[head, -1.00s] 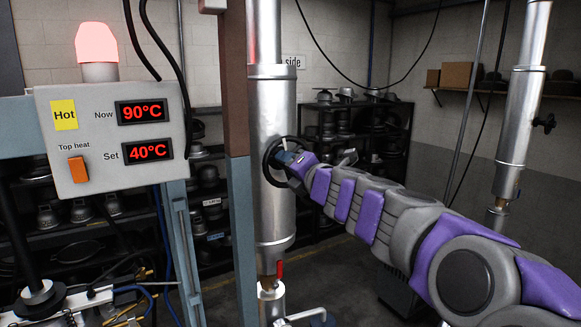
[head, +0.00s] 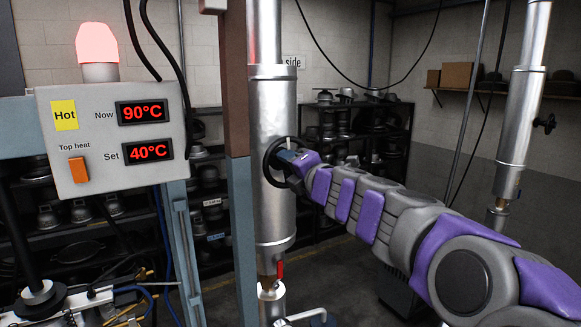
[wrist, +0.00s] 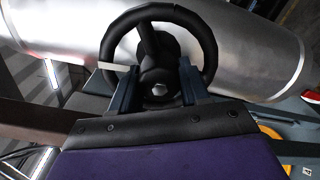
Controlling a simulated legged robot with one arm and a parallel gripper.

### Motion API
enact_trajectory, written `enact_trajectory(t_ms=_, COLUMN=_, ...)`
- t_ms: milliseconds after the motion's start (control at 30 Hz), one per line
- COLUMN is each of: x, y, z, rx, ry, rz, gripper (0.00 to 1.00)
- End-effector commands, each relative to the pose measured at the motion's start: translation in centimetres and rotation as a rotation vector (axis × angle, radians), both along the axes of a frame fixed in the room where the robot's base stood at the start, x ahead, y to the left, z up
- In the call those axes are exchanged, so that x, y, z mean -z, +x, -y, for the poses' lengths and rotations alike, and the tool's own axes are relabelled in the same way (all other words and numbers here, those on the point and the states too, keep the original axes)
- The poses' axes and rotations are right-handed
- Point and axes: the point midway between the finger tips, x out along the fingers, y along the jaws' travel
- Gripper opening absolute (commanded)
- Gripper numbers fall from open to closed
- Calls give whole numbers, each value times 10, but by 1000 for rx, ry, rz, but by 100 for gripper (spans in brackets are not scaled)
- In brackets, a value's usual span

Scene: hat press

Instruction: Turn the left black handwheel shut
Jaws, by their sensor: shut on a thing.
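The left black handwheel (head: 270,160) sits on the silver vertical pipe (head: 273,110). In the wrist view the handwheel (wrist: 207,45) fills the upper middle, with its rim, a spoke and the hub bolt showing. My gripper (head: 287,157) is at the wheel's right side in the head view. In the wrist view my gripper's (wrist: 158,82) two dark fingers stand on either side of the hub and are shut on the wheel. The fingertips' exact contact is partly hidden. A pale strip (wrist: 114,66) shows beside the left finger.
A control box (head: 110,135) with a lit red lamp (head: 97,44) reads 90°C now, 40°C set. A steel post (head: 240,225) stands just left of the pipe. A red-handled valve (head: 280,268) is below. Another black handwheel (head: 545,123) is on the right pipe.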

Motion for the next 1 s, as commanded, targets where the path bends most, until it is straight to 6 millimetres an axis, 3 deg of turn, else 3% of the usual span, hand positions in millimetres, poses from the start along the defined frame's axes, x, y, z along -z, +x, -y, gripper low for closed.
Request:
enact_trajectory(t_ms=233, x=4, y=1, z=0, rx=1, ry=-4, rz=-5, gripper=15)
enact_trajectory(t_ms=267, x=4, y=1, z=0, rx=1, ry=-4, rz=-5, gripper=47)
enact_trajectory(t_ms=333, x=3, y=1, z=0, rx=0, ry=-3, rz=-4, gripper=54)
enact_trajectory(t_ms=833, x=0, y=-3, z=1, rx=1, ry=-1, rz=1, gripper=55)
enact_trajectory(t_ms=1000, x=-3, y=-14, z=10, rx=3, ry=2, rz=3, gripper=55)
